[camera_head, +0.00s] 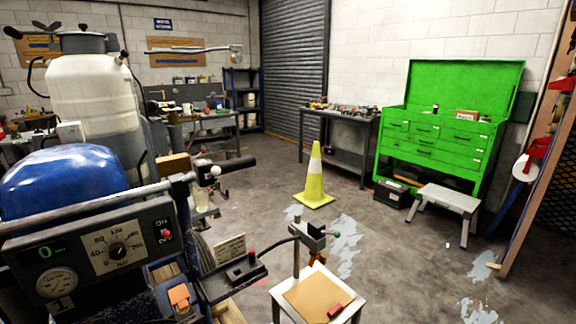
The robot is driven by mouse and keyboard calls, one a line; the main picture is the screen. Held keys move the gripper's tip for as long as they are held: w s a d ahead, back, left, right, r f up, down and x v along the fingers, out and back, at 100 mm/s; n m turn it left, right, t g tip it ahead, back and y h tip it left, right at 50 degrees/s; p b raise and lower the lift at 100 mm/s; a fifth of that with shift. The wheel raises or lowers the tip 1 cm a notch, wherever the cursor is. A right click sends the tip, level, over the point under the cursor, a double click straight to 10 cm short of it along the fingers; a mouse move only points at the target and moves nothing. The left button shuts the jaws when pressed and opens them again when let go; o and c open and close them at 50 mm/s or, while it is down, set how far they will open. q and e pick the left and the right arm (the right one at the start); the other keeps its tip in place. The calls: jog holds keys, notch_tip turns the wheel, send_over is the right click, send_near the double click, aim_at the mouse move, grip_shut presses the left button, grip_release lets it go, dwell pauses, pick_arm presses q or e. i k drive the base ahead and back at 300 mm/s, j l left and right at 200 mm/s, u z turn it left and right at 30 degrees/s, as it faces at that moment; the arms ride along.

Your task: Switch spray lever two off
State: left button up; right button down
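The line striper fills the left side of the head view, with a blue rounded housing (65,180) and a white tank (92,95) behind it. Its front control panel (90,250) carries a green display, a dial, a gauge and a red switch (166,232) beside ON and OFF labels. A lever with a white ball knob (215,171) stands near the black handle grip (238,162). A small red knob (251,254) sits on a black bar to the right of the panel. I cannot tell which part is spray lever two, or its position. Neither gripper shows.
A small stand (310,301) with a tan top is right of the striper. A yellow cone (315,182) stands mid-floor. A green tool cabinet (447,120) and a grey step stool (448,197) are at the right. The middle floor is mostly clear.

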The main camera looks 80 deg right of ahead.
aim_at(215, 170)
jog(key=k+l+z, duration=0.1)
jog(key=z, duration=1.9)
